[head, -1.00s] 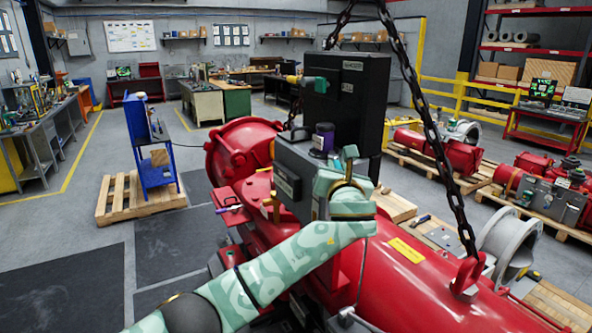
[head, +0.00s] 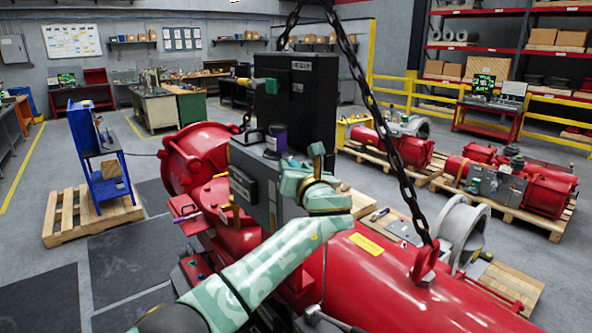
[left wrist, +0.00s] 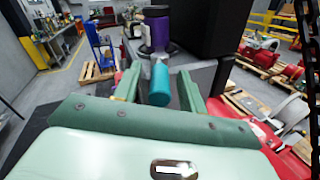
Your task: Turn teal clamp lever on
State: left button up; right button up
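A teal cylindrical lever end (left wrist: 160,82) shows in the left wrist view, just below a purple canister (left wrist: 159,33). My left gripper (left wrist: 160,88) is open, with one green finger on each side of the teal piece and a visible gap on both sides. In the head view my left gripper (head: 292,172) is beside the grey actuator box (head: 252,180), just in front of the purple canister (head: 276,139). The teal lever cannot be made out clearly there behind the gripper. My right gripper is not in view.
A tall black box (head: 305,95) stands behind the canister. A chain (head: 375,115) runs down to a red lifting eye (head: 425,262) on the large red cylinder (head: 385,285). A blue stand (head: 98,160) on a pallet is at the left, with open floor around it.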

pick_arm(q)
jog(key=shift+s+d+f, duration=0.1)
jog(key=shift+s+d, duration=0.05)
jog(key=shift+s, duration=0.15)
jog(key=b+v, duration=0.5)
jog(key=v, duration=1)
jog(key=shift+s, duration=0.3)
